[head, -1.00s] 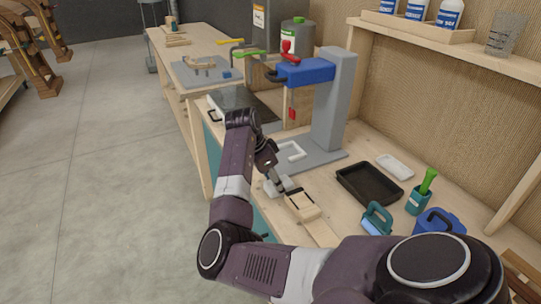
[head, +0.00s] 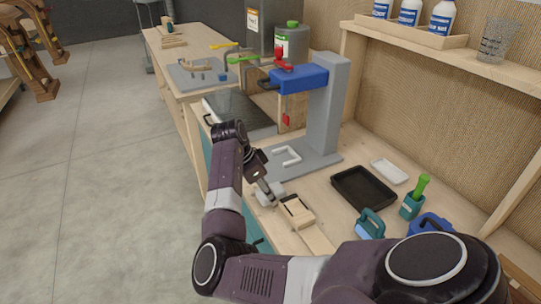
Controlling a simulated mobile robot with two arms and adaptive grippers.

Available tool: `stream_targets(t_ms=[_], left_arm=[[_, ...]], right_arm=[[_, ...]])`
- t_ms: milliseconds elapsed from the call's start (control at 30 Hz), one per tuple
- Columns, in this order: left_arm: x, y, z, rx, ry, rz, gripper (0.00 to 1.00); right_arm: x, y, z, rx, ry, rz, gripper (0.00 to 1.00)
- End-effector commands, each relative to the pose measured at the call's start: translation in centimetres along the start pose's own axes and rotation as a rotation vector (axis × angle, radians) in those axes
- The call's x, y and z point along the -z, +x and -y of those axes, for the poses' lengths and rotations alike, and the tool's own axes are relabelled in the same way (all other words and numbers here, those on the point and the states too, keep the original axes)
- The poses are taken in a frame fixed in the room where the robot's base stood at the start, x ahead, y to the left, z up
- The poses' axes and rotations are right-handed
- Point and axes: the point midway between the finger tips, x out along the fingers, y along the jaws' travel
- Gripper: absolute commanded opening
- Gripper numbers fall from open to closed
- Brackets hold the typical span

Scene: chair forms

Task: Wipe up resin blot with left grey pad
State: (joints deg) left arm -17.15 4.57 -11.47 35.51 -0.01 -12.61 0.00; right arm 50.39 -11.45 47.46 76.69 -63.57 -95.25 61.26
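The finger gap is too small and partly covered to read. A pale wooden block with a dark strip (head: 297,211) lies just right of the gripper. I cannot make out a resin blot.
Behind the gripper stands a grey stand with a blue arm (head: 325,105), with a white U-shaped piece (head: 286,156) on its base. Floor is clear at left.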

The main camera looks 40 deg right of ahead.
Motion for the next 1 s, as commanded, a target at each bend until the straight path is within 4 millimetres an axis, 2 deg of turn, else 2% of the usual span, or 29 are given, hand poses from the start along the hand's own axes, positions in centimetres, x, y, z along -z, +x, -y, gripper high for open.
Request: stream_targets(t_ms=[100, 300, 567, 1000], left_arm=[[0.0, -0.5, 0.0, 0.000, 0.000, 0.000, 0.00], [0.0, -0.6, 0.0, 0.000, 0.000, 0.000, 0.00], [0.0, -0.7, 0.0, 0.000, 0.000, 0.000, 0.00], [0.4, -4.7, 0.1, 0.000, 0.000, 0.000, 0.00]], right_arm=[[-1.3, -0.5, 0.0, 0.000, -0.007, 0.003, 0.22], [-2.3, -0.7, 0.0, 0.001, -0.007, 0.006, 0.22], [-2.3, -0.9, 0.0, 0.001, -0.009, 0.008, 0.22], [-0.6, -4.8, 0.1, 0.002, -0.009, 0.007, 0.22]])
